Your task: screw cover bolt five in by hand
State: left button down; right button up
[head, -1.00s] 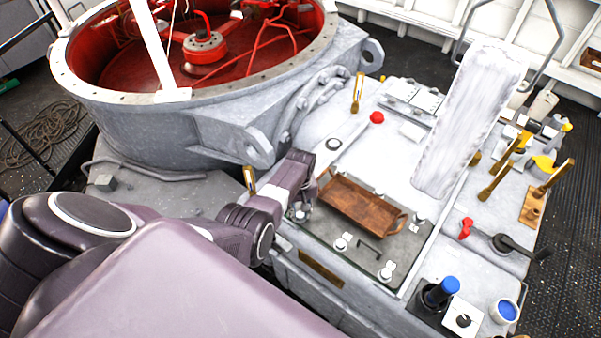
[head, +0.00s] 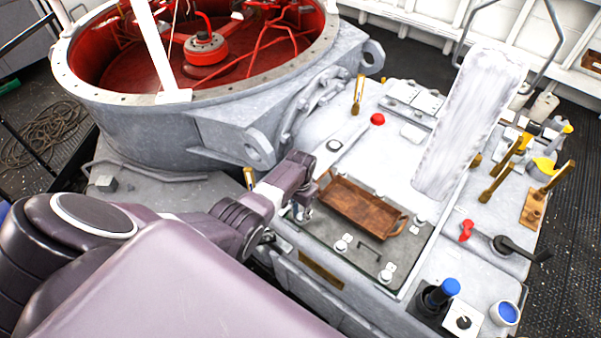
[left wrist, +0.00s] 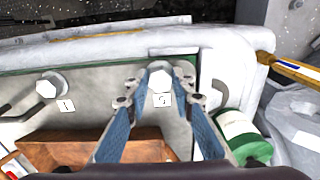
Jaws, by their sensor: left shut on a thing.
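In the left wrist view a pale hex bolt head (left wrist: 160,79) stands on the cover plate, with a small label (left wrist: 163,100) beside it that seems to read 5, turned over. My left gripper (left wrist: 160,92) has its blue fingers shut on this bolt, one on each side. The bolt's shank is hidden. In the head view my left gripper (head: 299,214) is at the near left corner of the cover plate (head: 365,258). Other cover bolts stand along the plate's edges, such as one at the near edge (head: 342,244). My right gripper is not in view.
A wooden tray (head: 350,207) lies on the cover, close to my left gripper. A black handle (head: 368,248) is in front of it. A green and white cylinder (left wrist: 238,135) is right of the fingers in the wrist view. The big red-lined ring housing (head: 150,118) is behind my arm.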

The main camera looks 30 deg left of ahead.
pick_arm(q)
jog(key=m, duration=0.6)
jog(key=shift+w+a+r, duration=0.25)
jog(key=shift+w, duration=0.15)
jog(key=m+b, duration=0.1)
jog(key=m, duration=0.5)
jog(key=m+b, duration=0.1)
jog(key=m, duration=0.4)
jog(key=m+b, duration=0.2)
jog(key=m, duration=0.3)
jog(key=shift+w+f+m, duration=0.1)
jog(key=shift+m, duration=0.3)
jog(key=m+b, duration=0.3)
jog(key=m, duration=0.2)
jog(key=m+b, duration=0.3)
jog(key=m, duration=0.2)
jog(key=shift+m, duration=0.4)
jog(key=m+b, duration=0.2)
jog(key=b, duration=0.2)
jog(key=m+b, duration=0.2)
jog(key=b, duration=0.2)
jog(key=shift+d+f+m, duration=0.15)
jog(key=shift+m, duration=0.15)
jog(key=shift+b, duration=0.7)
jog(key=shift+r+m, duration=0.25)
jog(key=shift+m, duration=0.05)
